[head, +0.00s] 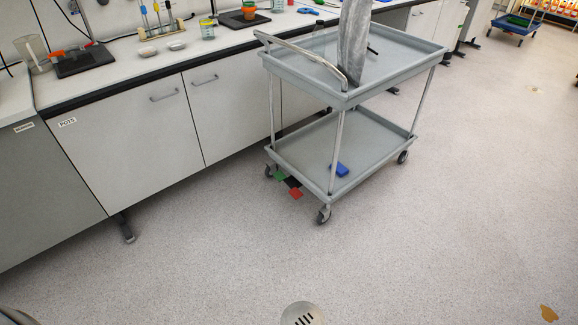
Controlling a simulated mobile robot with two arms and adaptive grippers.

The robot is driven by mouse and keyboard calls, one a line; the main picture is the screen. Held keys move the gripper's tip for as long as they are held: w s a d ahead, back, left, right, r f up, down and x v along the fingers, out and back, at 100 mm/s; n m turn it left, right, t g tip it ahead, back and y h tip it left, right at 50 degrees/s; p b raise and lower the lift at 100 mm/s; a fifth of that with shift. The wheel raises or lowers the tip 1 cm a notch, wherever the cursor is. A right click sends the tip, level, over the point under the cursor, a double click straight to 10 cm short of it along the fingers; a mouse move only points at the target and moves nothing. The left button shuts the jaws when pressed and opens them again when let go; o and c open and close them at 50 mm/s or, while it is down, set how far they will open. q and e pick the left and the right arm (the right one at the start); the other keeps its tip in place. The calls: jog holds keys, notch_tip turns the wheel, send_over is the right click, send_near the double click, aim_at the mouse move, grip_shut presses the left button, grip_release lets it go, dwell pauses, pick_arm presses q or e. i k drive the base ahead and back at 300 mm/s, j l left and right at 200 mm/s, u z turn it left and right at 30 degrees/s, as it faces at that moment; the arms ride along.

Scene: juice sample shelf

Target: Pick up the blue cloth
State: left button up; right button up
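A small folded-looking blue item, which looks like the blue cloth (340,169), lies on the lower shelf of the grey trolley (300,152), near its front edge. The upper shelf is above it, and nothing lies on top of it. A smaller blue thing (307,11) lies on the counter behind the trolley; it is too small to tell what it is. Neither of my grippers is in view.
The trolley's upper shelf holds a tall grey object (353,40). Red, green and dark pieces (295,194) lie on the floor by a trolley wheel. A white counter (110,85) with cupboards runs behind. The speckled floor (420,240) in front is mostly clear.

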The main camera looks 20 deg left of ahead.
aim_at(341, 171)
jog(key=u, duration=0.1)
jog(key=z, duration=1.35)
jog(key=u, duration=1.35)
jog(key=i+l+u, duration=0.15)
jog(key=i, duration=0.25)
jog(key=i+l+u, duration=0.2)
jog(key=i, duration=0.2)
jog(key=i+u, duration=0.15)
jog(key=i, duration=0.25)
jog(key=l, duration=0.1)
